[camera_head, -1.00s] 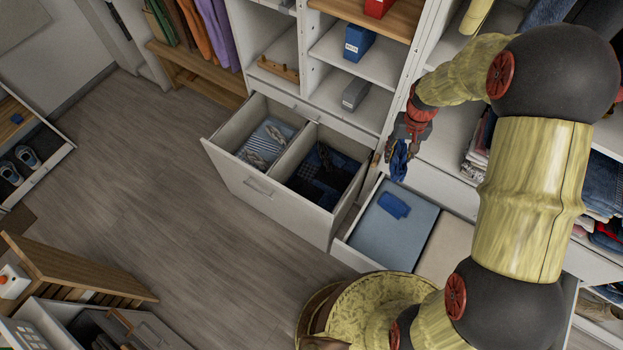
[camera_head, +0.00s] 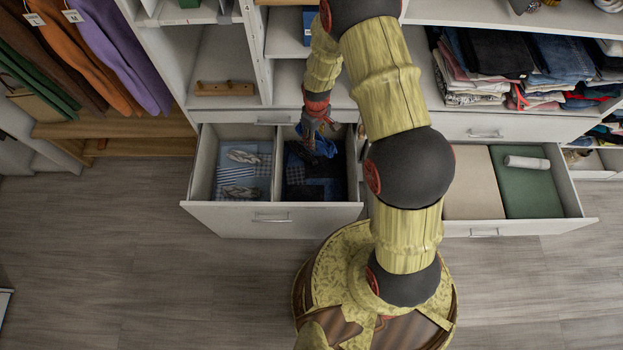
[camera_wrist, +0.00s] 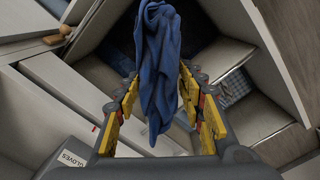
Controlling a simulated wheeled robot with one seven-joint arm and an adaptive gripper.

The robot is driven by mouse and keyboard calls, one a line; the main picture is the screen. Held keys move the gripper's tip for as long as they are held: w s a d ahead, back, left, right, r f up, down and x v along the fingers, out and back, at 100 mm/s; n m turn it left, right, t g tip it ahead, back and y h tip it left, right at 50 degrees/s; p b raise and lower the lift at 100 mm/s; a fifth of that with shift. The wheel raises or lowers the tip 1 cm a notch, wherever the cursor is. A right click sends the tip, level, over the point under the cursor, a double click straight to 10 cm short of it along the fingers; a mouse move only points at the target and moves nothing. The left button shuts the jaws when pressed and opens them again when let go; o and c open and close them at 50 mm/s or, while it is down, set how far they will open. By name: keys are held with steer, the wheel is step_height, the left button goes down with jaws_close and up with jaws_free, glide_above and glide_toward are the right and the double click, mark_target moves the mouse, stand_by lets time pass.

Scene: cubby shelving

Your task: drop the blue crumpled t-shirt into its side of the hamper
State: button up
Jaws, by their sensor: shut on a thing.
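The blue crumpled t-shirt (camera_head: 325,147) hangs from my gripper (camera_head: 314,122), which is shut on it. In the wrist view the t-shirt (camera_wrist: 158,60) dangles between the yellow finger pads of my gripper (camera_wrist: 158,84). The hamper (camera_head: 235,214) is a pulled-out white drawer with two compartments. Its left compartment holds light blue and grey cloth (camera_head: 240,172). Its right compartment holds dark navy cloth (camera_head: 303,188). In the head view the t-shirt appears over the back part of the right compartment. Whether it touches the cloth below cannot be told.
My arm hides the space right of the hamper. Another open drawer (camera_head: 525,227) with beige and green panels carries a white roll (camera_head: 527,162). Shelves stand close behind the hamper, one with a wooden rack (camera_head: 224,89). The floor (camera_head: 150,270) in front is clear.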

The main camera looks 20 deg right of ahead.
steer(key=s+a+f+n+b, duration=0.1)
steer(key=s+f+n+b, duration=0.15)
steer(key=f, duration=0.75)
steer(key=s+f+n+b, duration=0.15)
steer(key=f+n, duration=0.25)
steer(key=f, duration=0.5)
steer(key=n+b, duration=0.2)
steer(key=b, duration=0.3)
glide_above(315, 195)
steer(key=shift+w+a+f, duration=0.1)
steer(key=shift+f, duration=7.45)
steer(key=shift+f, duration=0.1)
steer(key=shift+f+b, duration=0.45)
steer(key=shift+b, duration=0.05)
steer(key=shift+f, duration=0.15)
steer(key=o, duration=1.3)
